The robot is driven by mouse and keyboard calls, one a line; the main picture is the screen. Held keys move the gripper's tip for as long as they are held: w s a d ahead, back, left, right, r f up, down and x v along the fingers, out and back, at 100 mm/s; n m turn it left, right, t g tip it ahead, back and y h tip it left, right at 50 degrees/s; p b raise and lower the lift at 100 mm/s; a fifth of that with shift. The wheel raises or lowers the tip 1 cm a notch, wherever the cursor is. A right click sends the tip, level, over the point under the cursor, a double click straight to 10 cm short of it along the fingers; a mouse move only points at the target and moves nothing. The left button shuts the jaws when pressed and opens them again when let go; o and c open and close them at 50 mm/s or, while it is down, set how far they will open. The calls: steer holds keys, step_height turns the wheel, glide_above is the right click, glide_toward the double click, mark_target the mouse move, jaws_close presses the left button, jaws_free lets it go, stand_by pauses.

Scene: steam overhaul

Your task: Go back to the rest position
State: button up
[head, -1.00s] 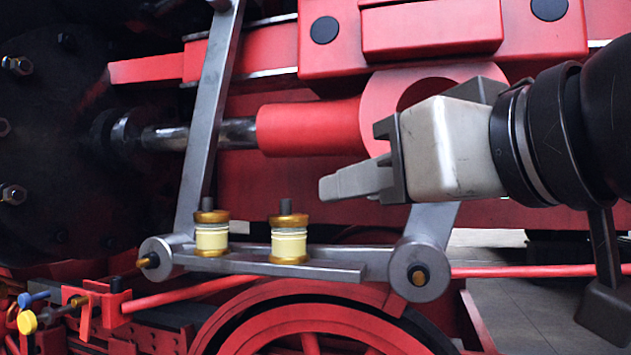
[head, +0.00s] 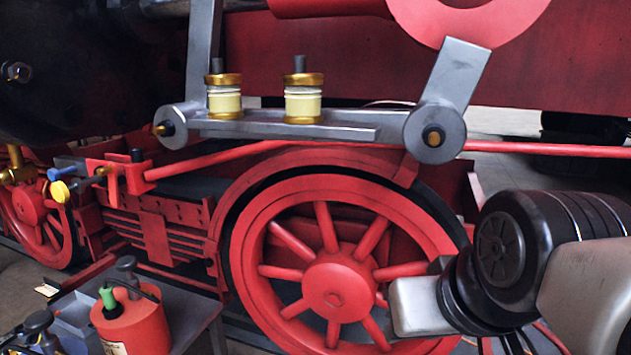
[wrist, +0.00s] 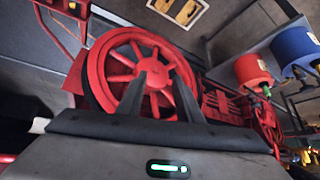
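My gripper (wrist: 160,92) shows in the wrist view with its two dark fingers apart and nothing between them; they point towards a red spoked wheel (wrist: 118,72). In the head view my wrist is at the lower right, in front of the right part of the same large red wheel (head: 335,282). The fingers are mostly hidden there. I cannot tell the exact gap to the wheel.
Two brass-capped oil cups (head: 224,102) (head: 303,104) stand on a grey steel link (head: 275,130). A red can (head: 134,325) with a green spout stands on a grey cart (head: 200,312) at lower left. A blue can (wrist: 295,48) shows in the wrist view.

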step_height(320, 180, up, 22)
steer(key=s+d+g+p, duration=0.1)
steer(key=s+p, duration=0.1)
steer(key=p, duration=2.4)
steer(key=shift+d+m+h, duration=0.2)
steer(key=shift+m+h, duration=0.1)
steer(key=shift+r, duration=0.1)
